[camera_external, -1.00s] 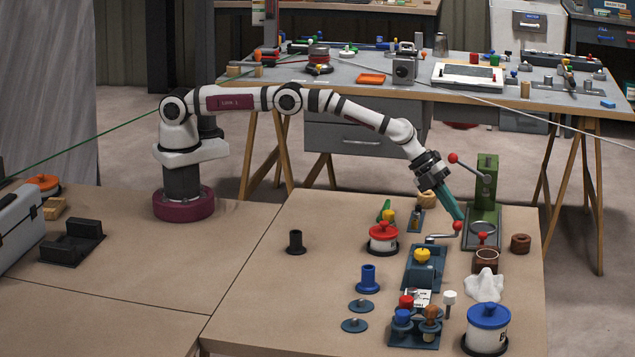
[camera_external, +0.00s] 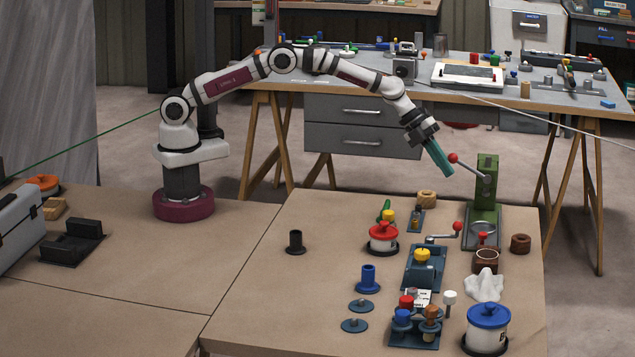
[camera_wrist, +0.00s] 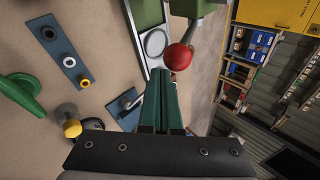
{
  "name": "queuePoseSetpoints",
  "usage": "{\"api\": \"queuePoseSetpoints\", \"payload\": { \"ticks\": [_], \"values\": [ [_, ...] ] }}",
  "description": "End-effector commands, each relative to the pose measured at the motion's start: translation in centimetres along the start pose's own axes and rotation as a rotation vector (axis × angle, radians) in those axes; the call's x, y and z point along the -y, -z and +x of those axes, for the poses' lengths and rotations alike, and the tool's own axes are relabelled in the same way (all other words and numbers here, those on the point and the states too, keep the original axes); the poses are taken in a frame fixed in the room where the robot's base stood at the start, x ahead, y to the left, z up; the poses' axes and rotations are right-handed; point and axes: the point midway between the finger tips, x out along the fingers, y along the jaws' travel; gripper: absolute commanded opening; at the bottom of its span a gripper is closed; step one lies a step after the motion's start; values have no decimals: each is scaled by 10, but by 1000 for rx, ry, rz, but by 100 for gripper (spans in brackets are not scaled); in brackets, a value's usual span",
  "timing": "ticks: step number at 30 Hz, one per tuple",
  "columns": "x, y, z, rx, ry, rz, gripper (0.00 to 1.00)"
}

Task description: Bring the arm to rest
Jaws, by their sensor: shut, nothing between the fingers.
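My gripper (camera_external: 439,160) has teal fingers and is shut with nothing between them. In the external view it is raised above the table, left of the green press (camera_external: 487,190) and close to the red ball (camera_external: 453,158) on the press's lever. In the wrist view my fingers (camera_wrist: 163,100) lie side by side, and the red ball (camera_wrist: 177,57) shows just beyond the tips. I cannot tell whether they touch it. My arm arches from its maroon base over the table.
Below are a red-lidded pot (camera_external: 383,235), a blue block with a crank (camera_external: 424,268), a wooden ring (camera_external: 427,198) and a blue-lidded jar (camera_external: 488,328). A black cup (camera_external: 295,242) stands alone at left. The table (camera_external: 250,310) is mostly bare at its front left.

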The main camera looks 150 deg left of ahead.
Motion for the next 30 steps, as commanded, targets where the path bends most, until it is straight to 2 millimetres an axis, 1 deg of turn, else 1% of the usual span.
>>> {"api": "queuePoseSetpoints", "payload": {
  "ticks": [4,16,17,19,20,22,23,24,25,26,27,29,30],
  "values": [
    [1,-3,-5,0,0,-1,0],
    [1,-3,-6,-1,-1,-1,0],
    [2,-1,-6,-3,-2,-2,0],
    [6,16,-13,-20,-17,-14,0],
    [10,32,-19,-36,-30,-26,0],
    [17,86,-44,-84,-87,-72,0],
    [16,114,-59,-105,-122,-97,0],
    [12,152,-82,-127,-175,-133,0],
    [6,179,-100,-139,-216,-161,0],
    [-3,204,-119,-145,-259,-188,0],
    [-18,236,-146,-145,-316,-222,0],
    [-48,275,-188,-127,-400,-271,0],
    [-71,297,-216,-103,-453,-304,0]
  ]
}}
